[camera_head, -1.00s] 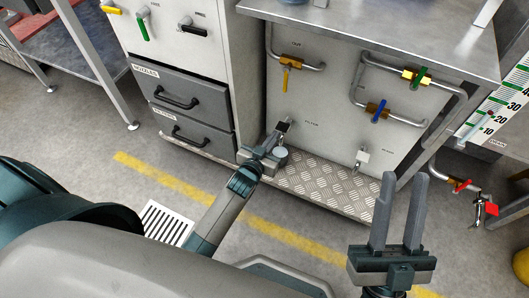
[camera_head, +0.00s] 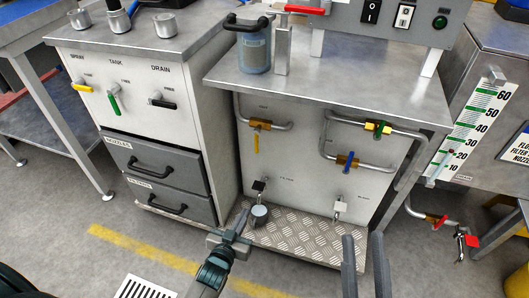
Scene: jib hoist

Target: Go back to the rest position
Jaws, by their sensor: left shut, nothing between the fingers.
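My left gripper (camera_head: 243,214) is shut and empty, low in front of the cabinet, just left of a small grey cup (camera_head: 260,214). The cup is under the filter tap (camera_head: 259,187) at the tread-plate step; I cannot tell whether the gripper touches it. My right gripper (camera_head: 364,252) is open and empty, its two grey fingers pointing up at the bottom edge of the picture. Its base is cut off.
The steel-topped cabinet (camera_head: 300,88) carries pipes with yellow, green and blue valve handles. A tread-plate step (camera_head: 300,240) juts out at its foot. A drawer unit (camera_head: 155,170) stands left, a gauge tank (camera_head: 500,110) right. Grey floor is open at lower left.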

